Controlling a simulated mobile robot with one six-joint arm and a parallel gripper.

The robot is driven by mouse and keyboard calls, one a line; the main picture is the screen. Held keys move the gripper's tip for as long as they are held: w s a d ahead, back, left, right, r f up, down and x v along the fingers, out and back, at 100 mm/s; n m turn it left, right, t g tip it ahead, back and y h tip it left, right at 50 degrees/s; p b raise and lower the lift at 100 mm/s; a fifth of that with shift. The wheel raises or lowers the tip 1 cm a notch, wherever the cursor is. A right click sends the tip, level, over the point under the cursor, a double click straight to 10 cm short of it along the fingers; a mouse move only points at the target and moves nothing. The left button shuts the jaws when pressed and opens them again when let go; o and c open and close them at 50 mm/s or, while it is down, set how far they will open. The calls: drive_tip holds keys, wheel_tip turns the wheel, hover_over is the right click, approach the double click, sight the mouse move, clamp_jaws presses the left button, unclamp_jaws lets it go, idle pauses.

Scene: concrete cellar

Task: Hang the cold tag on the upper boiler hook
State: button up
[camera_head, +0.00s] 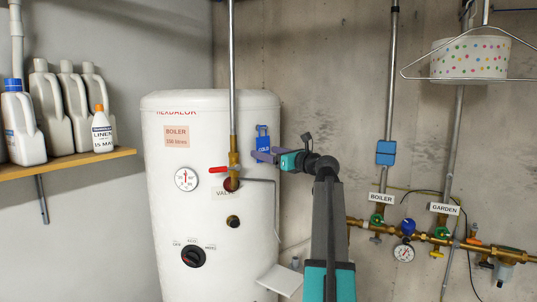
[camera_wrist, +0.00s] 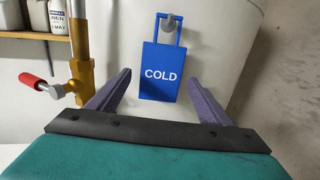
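The blue cold tag (camera_head: 263,143), marked COLD, is at the upper right of the white boiler (camera_head: 200,215). In the wrist view the tag (camera_wrist: 161,88) is upright and its loop is around a grey round-ended hook (camera_wrist: 168,27) on the boiler's wall. My gripper (camera_head: 262,156) is at the tag's lower part in the head view. In the wrist view my gripper (camera_wrist: 157,77) is open, with one purple finger on each side of the tag and visible gaps between. The fingers hide part of the tag in the head view.
A vertical pipe with a brass valve and red handle (camera_wrist: 33,80) stands just left of my gripper. A wooden shelf (camera_head: 65,163) with bottles is at left. Pipes, valves and a gauge (camera_head: 404,253) line the right wall. A dotted bucket (camera_head: 470,58) is at upper right.

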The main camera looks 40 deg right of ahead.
drive_tip(key=shift+s, duration=0.2)
drive_tip(key=s+b, duration=0.5)
drive_tip(key=s, duration=0.8)
drive_tip(key=shift+s+f+b, duration=0.25)
drive_tip(key=shift+b, duration=0.1)
